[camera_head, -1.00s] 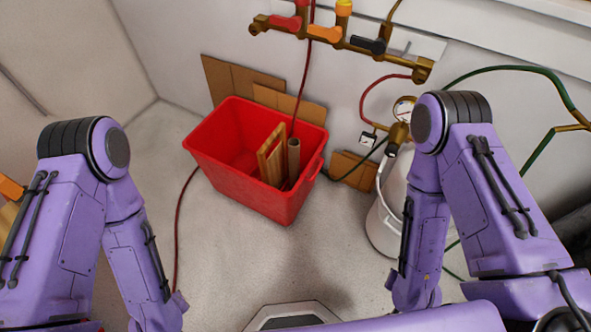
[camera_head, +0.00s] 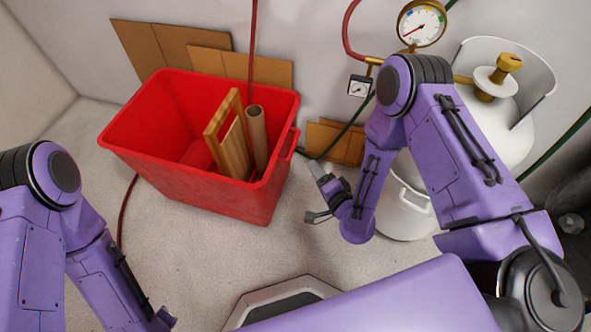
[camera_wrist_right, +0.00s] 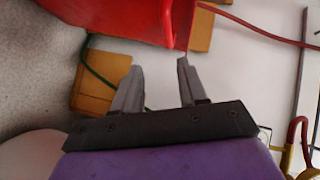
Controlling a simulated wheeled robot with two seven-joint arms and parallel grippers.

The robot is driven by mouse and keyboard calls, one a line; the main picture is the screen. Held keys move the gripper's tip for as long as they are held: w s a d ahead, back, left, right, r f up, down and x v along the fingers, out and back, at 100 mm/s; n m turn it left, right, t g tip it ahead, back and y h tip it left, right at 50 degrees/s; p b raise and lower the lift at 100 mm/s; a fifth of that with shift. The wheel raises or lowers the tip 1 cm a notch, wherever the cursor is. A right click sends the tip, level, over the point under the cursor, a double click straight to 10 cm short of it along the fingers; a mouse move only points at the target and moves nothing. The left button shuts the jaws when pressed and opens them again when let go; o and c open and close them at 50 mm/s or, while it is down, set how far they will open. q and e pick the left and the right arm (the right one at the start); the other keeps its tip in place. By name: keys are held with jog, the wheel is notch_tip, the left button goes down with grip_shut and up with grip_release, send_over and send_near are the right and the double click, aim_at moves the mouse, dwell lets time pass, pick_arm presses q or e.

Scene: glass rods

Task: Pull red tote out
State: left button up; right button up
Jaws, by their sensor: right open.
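The red tote (camera_head: 210,198) stands on the floor against the back wall, left of centre in the head view. It holds a wooden frame (camera_head: 228,140) and a cardboard tube (camera_head: 257,135). Its right side has a handle (camera_head: 288,143). My right gripper (camera_head: 313,190) is open and empty, a little right of the tote's right side. In the right wrist view the open fingers (camera_wrist_right: 158,80) point toward the tote (camera_wrist_right: 125,18), with its red edge just beyond the tips. My left arm is at the left of the head view; its gripper is not visible.
A gauge (camera_head: 421,22) is above. Cardboard pieces (camera_head: 340,142) lean on the wall. A dark red hose (camera_head: 124,215) runs left of the tote.

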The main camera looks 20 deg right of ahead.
jog(key=w+a+f+m+t+b, duration=0.1)
jog(key=w+a+f+b, duration=0.1)
jog(key=w, duration=0.9)
jog(key=shift+w+a+b, duration=0.3)
jog(key=shift+w+b, duration=0.05)
jog(key=shift+b, duration=0.15)
pick_arm(q)
notch_tip(320, 180, down, 5)
jog(key=shift+s+r, duration=0.1)
pick_arm(e)
grip_shut()
